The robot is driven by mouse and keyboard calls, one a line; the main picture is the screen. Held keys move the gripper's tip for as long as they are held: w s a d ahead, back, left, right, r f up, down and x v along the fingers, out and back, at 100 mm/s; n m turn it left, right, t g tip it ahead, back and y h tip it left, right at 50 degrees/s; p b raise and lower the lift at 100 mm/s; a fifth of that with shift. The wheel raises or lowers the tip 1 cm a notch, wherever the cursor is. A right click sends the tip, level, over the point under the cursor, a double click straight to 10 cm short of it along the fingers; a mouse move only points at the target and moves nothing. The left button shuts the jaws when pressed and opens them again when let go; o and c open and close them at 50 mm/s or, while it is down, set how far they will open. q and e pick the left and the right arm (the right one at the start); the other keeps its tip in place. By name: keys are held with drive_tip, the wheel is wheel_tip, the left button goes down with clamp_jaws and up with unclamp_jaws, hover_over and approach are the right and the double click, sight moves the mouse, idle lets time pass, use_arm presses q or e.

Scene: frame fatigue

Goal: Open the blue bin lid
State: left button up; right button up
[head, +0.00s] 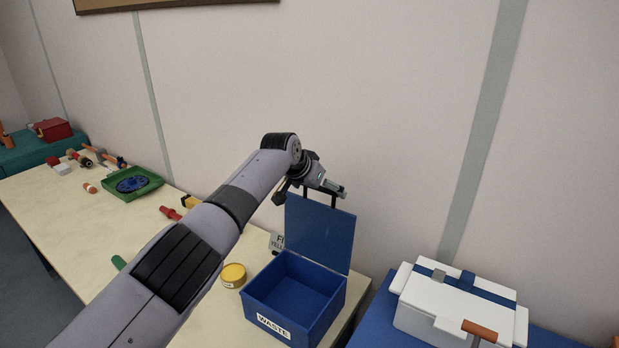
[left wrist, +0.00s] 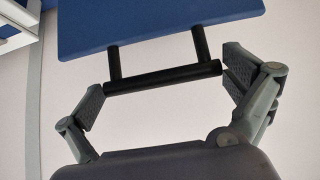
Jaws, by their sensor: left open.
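The blue bin (head: 329,315) with a "WASTE" label stands on the pale table. Its blue lid (head: 318,236) is open, standing roughly upright along the bin's back edge, and the bin's inside looks empty. My left gripper (head: 334,188) is just above the lid's top edge. In the left wrist view, the left gripper (left wrist: 163,92) is open, with its fingers apart on either side of the black handle bar (left wrist: 163,78). The handle's two posts join the blue lid (left wrist: 150,25). The fingers do not clasp the bar. My right gripper is not in view.
A yellow round tub (head: 233,276) stands left of the bin. A white box with blue straps (head: 455,303) sits on a blue surface at right. A green tray (head: 132,184) and several small parts lie farther left. The wall is close behind the lid.

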use_arm(q)
drive_tip(key=v, duration=1.1)
drive_tip(key=shift+s, duration=0.2)
drive_tip(key=shift+a+r, duration=0.1)
